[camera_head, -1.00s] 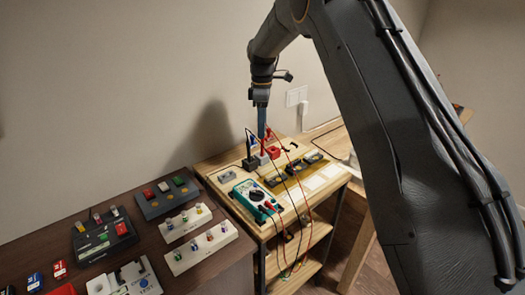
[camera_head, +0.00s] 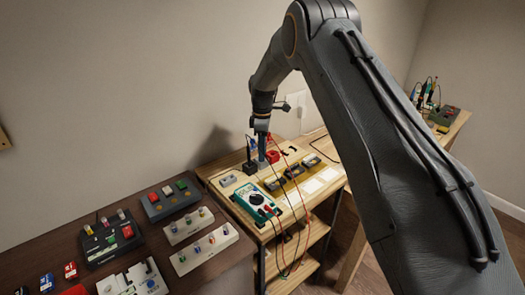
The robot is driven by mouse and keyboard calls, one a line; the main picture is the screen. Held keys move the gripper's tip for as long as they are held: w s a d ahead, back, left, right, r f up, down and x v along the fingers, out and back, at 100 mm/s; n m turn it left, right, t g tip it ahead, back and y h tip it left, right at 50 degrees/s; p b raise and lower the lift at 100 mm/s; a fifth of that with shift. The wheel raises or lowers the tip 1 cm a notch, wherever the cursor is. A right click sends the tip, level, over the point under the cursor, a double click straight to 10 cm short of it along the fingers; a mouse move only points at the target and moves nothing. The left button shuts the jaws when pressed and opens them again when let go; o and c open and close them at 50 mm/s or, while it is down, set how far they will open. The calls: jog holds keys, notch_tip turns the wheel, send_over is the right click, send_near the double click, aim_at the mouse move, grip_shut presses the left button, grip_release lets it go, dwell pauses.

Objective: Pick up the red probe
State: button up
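The multimeter (camera_head: 257,200), teal with a white face, lies on the small wooden bench, with red and black leads running from it. A red holder-like block (camera_head: 272,156) and a black one (camera_head: 250,166) stand at the back of the bench. The red lead (camera_head: 283,150) arcs up beside my gripper (camera_head: 262,156). My gripper points down between the two blocks, its blue-grey fingers low over the bench. The red probe itself is not clearly distinguishable; it may be hidden at the fingers. Whether the fingers are open or shut is too small to tell.
Several dark pads (camera_head: 293,171) and pale cards (camera_head: 312,186) lie on the bench right of the multimeter. A dark table (camera_head: 215,257) with switch blocks and knob panels stands at left. Looping leads hang over the bench front. A wall socket (camera_head: 295,105) is behind.

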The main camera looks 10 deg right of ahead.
grip_shut()
jog(key=shift+r, duration=0.15)
